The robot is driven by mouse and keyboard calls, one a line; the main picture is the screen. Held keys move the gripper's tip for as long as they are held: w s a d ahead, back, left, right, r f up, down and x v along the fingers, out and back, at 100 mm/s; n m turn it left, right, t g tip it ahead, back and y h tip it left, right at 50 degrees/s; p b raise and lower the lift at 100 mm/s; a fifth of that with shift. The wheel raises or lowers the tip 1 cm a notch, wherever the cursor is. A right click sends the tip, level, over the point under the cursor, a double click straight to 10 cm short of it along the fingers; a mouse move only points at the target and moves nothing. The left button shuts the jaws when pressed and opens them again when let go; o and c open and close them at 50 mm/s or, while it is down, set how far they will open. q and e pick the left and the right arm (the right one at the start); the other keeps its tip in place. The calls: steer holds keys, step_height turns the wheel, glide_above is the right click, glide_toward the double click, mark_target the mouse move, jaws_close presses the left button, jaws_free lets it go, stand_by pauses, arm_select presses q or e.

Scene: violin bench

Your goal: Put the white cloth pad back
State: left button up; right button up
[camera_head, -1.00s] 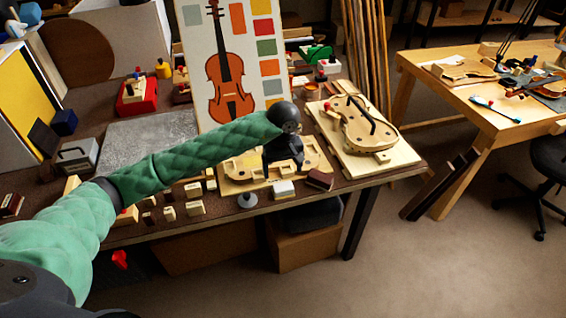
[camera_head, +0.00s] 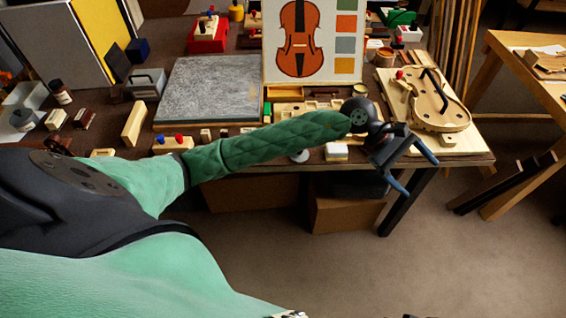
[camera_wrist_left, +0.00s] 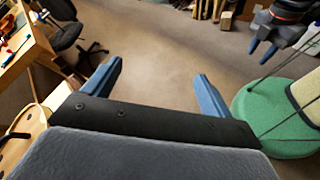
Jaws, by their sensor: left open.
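A small block with a white top (camera_head: 337,151), which looks like the white cloth pad, sits at the bench's front edge. My left gripper (camera_head: 412,169) is open and empty, to the right of the pad and just off the bench's front edge. In the left wrist view my left gripper (camera_wrist_left: 158,70) has its two blue fingers wide apart, with only floor between them. The pad does not show in that view. My right gripper (camera_wrist_left: 262,50) appears at the upper right of the wrist view; its blue fingers are too small to judge.
The brown bench (camera_head: 245,165) holds a grey slab (camera_head: 208,90), a violin picture board (camera_head: 300,40) and several small blocks. A violin body on a board (camera_head: 440,105) lies at the right end. A second table (camera_head: 530,60) stands farther right. The floor in front is clear.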

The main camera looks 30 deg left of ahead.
arm_select(q)
step_height(320, 180, up, 11)
steer(key=n+t+h, duration=0.8)
steer(key=n+t, duration=0.2)
steer(key=n, duration=0.6)
steer(key=w+a+f+n+t+y, duration=0.2)
steer(key=a+n+t+y, duration=0.6)
steer(key=n, duration=0.9)
steer(key=s+a+f+n+y, duration=0.3)
steer(key=a+f+n+y, duration=0.5)
steer(key=f+n+y, duration=0.6)
steer(key=s+a+f+n+g, duration=0.3)
steer(key=s+f+n+g, duration=0.65)
steer(key=s+f, duration=0.4)
steer(key=s+f+n+g+h, duration=0.1)
steer(key=s+f+g, duration=0.1)
steer(key=s, duration=0.5)
steer(key=s+f+n+g+h, duration=0.1)
steer(key=s+f+g, duration=0.1)
steer(key=s+g, duration=0.2)
steer(key=s, duration=0.3)
steer(key=shift+s+d, duration=0.2)
steer(key=shift+s, duration=0.2)
